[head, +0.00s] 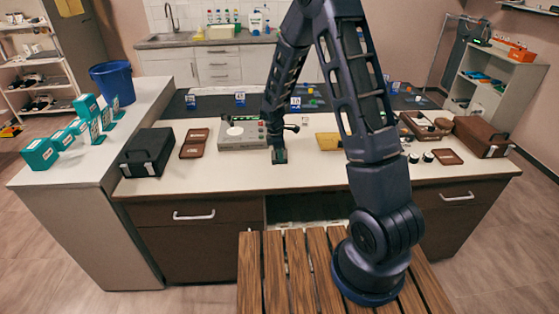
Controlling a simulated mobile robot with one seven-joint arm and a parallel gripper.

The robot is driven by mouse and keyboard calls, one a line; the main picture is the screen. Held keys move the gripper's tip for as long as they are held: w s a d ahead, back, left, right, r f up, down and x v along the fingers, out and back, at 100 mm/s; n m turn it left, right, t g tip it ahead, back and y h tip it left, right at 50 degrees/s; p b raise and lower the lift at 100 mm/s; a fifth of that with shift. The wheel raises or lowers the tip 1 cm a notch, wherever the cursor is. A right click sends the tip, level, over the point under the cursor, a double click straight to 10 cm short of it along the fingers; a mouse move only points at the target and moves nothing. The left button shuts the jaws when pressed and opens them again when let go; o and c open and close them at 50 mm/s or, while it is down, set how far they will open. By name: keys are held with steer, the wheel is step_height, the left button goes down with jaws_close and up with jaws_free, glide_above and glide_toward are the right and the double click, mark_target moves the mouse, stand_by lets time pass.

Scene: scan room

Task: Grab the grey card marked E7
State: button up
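My gripper (279,155) points down at the near middle of the white counter (225,182), just right of a grey device with a round white dial (243,132). Its fingers are small and dark here, and I cannot tell whether they are open, shut or holding something. I cannot make out a grey card marked E7. Small upright blue and white markers stand along the dark back strip, one at the left (190,100), one near the middle (239,98) and one behind my arm (295,102). Their lettering is too small to read. My arm hides part of the counter.
A black case (147,152) and a brown tray (195,143) are at the left. A yellow item (327,146) lies right of my gripper. A brown case (482,137) is at the right. Teal boxes (39,153) and a blue bin (113,82) stand on the left counter.

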jaws_close()
stand_by(0.3)
